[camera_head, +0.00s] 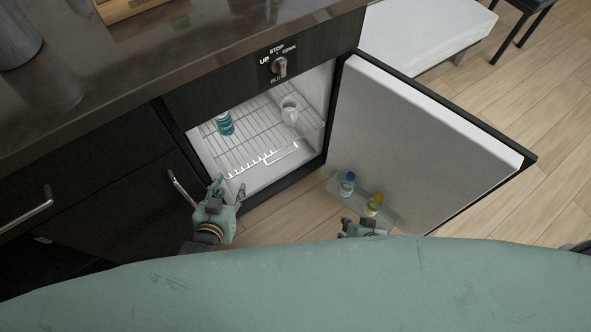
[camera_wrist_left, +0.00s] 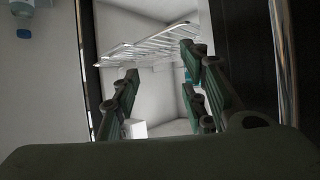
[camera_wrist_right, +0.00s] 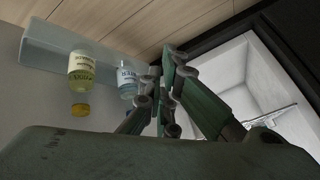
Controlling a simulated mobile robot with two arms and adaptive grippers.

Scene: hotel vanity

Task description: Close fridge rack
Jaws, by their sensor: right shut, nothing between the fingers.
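The fridge rack (camera_head: 250,138) is a wire shelf inside the open fridge, and its bright front bar faces the opening. How far it is pulled forward is hard to tell.
The fridge door (camera_head: 430,130) stands open to the right. Its clear shelf (camera_head: 387,207) holds a blue-capped bottle (camera_head: 347,184) and a yellow-capped bottle (camera_head: 373,205). A dark counter (camera_head: 190,50) overhangs the fridge. A cabinet handle (camera_head: 183,187) is left of my left gripper.

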